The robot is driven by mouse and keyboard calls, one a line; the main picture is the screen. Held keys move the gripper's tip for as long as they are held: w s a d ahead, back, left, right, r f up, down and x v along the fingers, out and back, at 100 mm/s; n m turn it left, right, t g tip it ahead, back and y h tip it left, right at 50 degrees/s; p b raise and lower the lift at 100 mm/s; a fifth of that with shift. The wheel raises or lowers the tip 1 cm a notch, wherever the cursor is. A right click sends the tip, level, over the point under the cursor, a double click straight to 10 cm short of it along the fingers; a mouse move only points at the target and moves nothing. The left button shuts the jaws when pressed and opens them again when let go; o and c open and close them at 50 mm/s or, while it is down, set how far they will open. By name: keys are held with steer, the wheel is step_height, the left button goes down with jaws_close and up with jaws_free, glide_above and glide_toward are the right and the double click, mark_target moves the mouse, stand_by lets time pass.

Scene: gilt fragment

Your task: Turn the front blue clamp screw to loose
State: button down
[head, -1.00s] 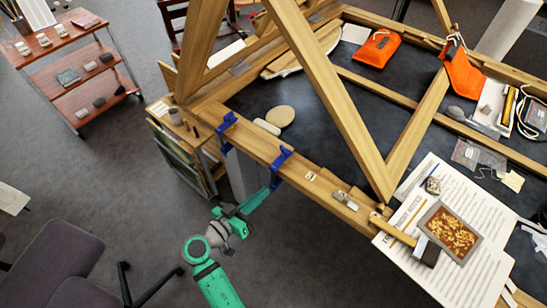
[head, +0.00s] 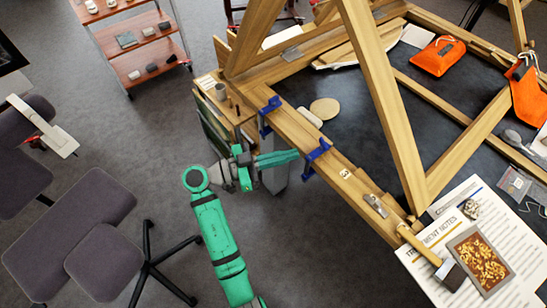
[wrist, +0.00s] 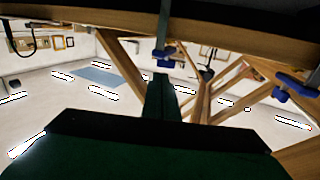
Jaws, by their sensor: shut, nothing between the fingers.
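Two blue clamps grip the table's wooden edge rail in the head view: the nearer, front one (head: 316,156) and one farther up the rail (head: 268,114). My green gripper (head: 297,155) is shut and empty, its tip just left of the front clamp. I cannot tell from this view whether they touch. In the wrist view, my shut fingers (wrist: 162,80) point up toward one blue clamp (wrist: 164,57), with a small gap in the picture. Another blue clamp (wrist: 292,88) shows at the right. How tight the screws are cannot be seen.
Wooden beams (head: 385,100) rise above the dark tabletop. A hammer (head: 440,262) and a framed gilt piece (head: 481,259) lie on printed sheets at right. Grey chairs (head: 75,230) stand at left. A small wooden cabinet (head: 222,98) stands near the table's left end.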

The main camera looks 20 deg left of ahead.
mark_target(323, 147)
steer(key=x, duration=0.7)
steer(key=shift+w+d, duration=0.1)
steer(key=shift+w, duration=0.1)
steer(key=shift+d, duration=0.1)
